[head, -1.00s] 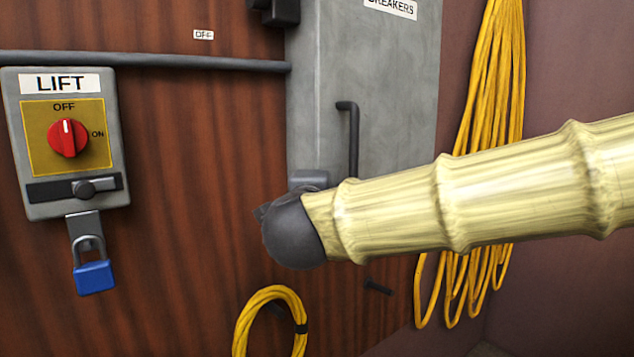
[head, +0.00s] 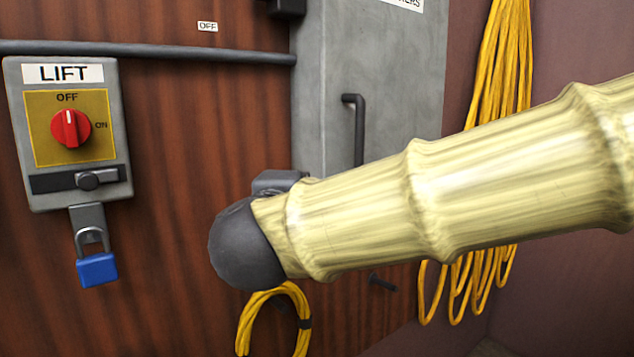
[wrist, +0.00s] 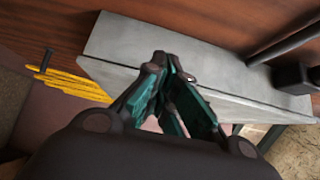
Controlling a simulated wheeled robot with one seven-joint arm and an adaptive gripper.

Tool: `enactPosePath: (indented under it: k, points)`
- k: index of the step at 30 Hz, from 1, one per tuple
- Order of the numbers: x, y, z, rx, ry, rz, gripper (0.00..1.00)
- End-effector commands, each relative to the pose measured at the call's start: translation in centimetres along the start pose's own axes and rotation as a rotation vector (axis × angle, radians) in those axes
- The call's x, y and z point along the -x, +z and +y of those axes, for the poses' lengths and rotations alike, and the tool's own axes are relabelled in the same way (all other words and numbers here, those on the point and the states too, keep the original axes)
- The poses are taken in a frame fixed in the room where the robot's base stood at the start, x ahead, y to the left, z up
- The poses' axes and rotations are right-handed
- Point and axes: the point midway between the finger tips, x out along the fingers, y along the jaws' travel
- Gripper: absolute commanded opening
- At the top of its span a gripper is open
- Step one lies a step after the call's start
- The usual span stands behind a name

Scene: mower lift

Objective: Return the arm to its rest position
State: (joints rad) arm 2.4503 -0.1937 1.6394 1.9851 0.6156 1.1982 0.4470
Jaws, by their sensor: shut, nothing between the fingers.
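My gripper (wrist: 172,100) shows in the wrist view with its dark and teal fingers together, nothing between them. In the head view my arm crosses from the right, and its dark rounded end covers part of the wall; the fingers are hidden there. The lift switch box (head: 118,150) is at the left, apart from my arm. Its red knob (head: 70,129) points up at OFF. A blue padlock (head: 97,269) hangs from the hasp (head: 86,218) below the box; I cannot tell whether its shackle is closed.
The grey breaker cabinet (head: 400,60) with a black handle (head: 359,130) stands behind my arm; it also shows in the wrist view (wrist: 135,50). A yellow cable coil (head: 247,325) hangs below my arm's end. Long yellow cables (head: 500,70) hang at the right. A conduit (head: 150,52) crosses the wall.

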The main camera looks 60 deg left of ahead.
Motion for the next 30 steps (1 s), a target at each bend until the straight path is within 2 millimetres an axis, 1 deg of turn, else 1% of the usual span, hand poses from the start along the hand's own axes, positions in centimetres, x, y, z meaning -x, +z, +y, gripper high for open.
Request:
enactPosePath:
  k: [1, 3, 7, 16, 19, 20, 23, 26, 27, 29, 30]
  points:
    - [0.3, 0.7, 0.1, 0.002, -0.001, -0.001, 0.0]
    - [0.6, 1.5, 0.1, 0.002, -0.001, -0.002, 0.0]
    - [0.9, 2.2, 0.0, 0.001, 0.0, -0.001, 0.0]
    - [1.0, 2.5, 0.0, 0.001, 0.0, 0.0, 0.0]
    - [0.7, 1.8, 0.6, 0.009, 0.007, 0.004, 0.0]
    - [0.4, 1.4, 1.0, 0.015, 0.012, 0.006, 0.0]
    - [-0.7, -1.1, 3.3, 0.052, 0.039, 0.019, 0.0]
    - [-2.0, -4.6, 6.9, 0.103, 0.084, 0.034, 0.0]
    - [-2.5, -6.2, 8.6, 0.126, 0.106, 0.04, 0.0]
    - [-3.0, -8.6, 11.2, 0.16, 0.139, 0.045, 0.0]
    - [-3.2, -10.1, 12.9, 0.182, 0.161, 0.049, 0.0]
